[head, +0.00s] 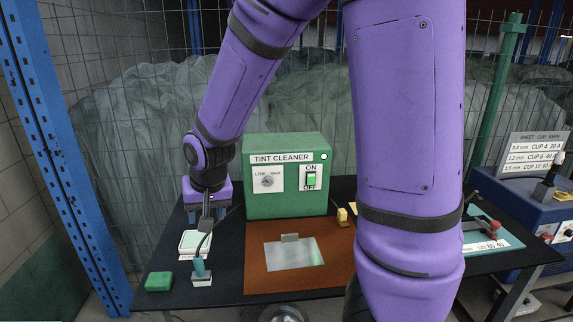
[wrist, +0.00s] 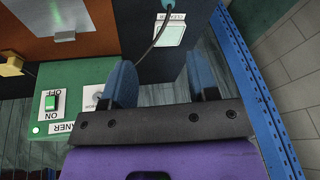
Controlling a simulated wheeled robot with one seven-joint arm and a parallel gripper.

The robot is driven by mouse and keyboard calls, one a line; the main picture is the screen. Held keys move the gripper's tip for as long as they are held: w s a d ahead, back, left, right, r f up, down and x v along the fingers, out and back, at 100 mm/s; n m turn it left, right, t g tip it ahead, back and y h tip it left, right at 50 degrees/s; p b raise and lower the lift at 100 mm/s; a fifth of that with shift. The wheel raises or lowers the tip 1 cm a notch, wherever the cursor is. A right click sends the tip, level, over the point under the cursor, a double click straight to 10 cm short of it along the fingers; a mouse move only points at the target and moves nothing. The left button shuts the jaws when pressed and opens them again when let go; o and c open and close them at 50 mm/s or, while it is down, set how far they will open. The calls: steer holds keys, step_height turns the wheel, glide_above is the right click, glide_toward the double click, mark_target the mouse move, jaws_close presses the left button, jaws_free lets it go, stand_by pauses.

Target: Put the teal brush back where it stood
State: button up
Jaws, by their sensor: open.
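The teal brush (head: 199,267) stands upright at the front left of the table, in a small pale holder (head: 202,280). A dark cable runs from its top toward the green machine. In the wrist view only a bit of teal (wrist: 166,3) shows at the top edge, at the cable's end. My gripper (head: 206,218) points down above the table, behind and above the brush, apart from it. In the wrist view my gripper (wrist: 163,78) has its two blue fingers wide apart with nothing between them.
A green TINT CLEANER machine (head: 290,200) stands to the right of my gripper. A white-topped pad (head: 194,242) lies behind the brush, and a green block (head: 159,281) lies left of it. A brown mat (head: 260,282) with a glass plate (head: 292,255) lies to the right.

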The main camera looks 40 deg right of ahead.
steer(key=s+d+r+n, duration=0.2)
steer(key=s+r, duration=0.6)
steer(key=s, duration=0.2)
steer(key=s+d+r+n+t, duration=0.1)
steer(key=s+d+r, duration=0.2)
steer(key=s+r, duration=0.6)
steer(key=shift+s+d+n+t, duration=0.3)
steer(key=shift+s+n, duration=0.1)
steer(key=shift+s, duration=0.6)
